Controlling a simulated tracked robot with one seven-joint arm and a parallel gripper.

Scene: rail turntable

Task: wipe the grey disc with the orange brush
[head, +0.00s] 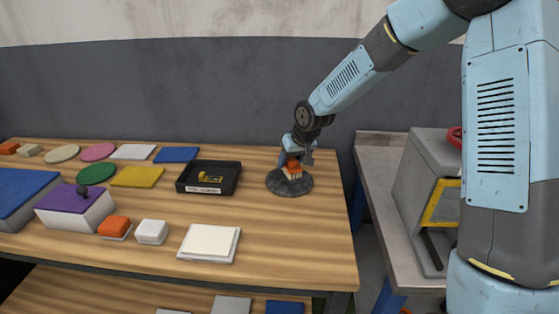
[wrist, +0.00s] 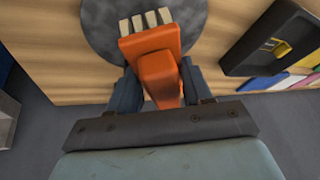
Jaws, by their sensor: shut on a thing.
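The grey disc (head: 276,187) lies on the wooden table near its right end, with dark mottling on its face. In the wrist view the disc (wrist: 100,32) shows behind the brush. My gripper (head: 295,160) is shut on the orange brush (head: 292,166), right over the disc. In the wrist view the orange brush (wrist: 157,70) sits between the two fingers of my gripper (wrist: 155,88), its pale bristle tufts pointing toward the disc. The bristles look to be at the disc's surface, but I cannot tell if they touch. My gripper hides part of the brush.
A black tray (head: 208,192) with a small yellow item stands just left of the disc. A white pad (head: 209,243), a white block (head: 151,232) and an orange block (head: 114,226) lie nearer the front. A grey bench (head: 375,180) stands right, across a gap.

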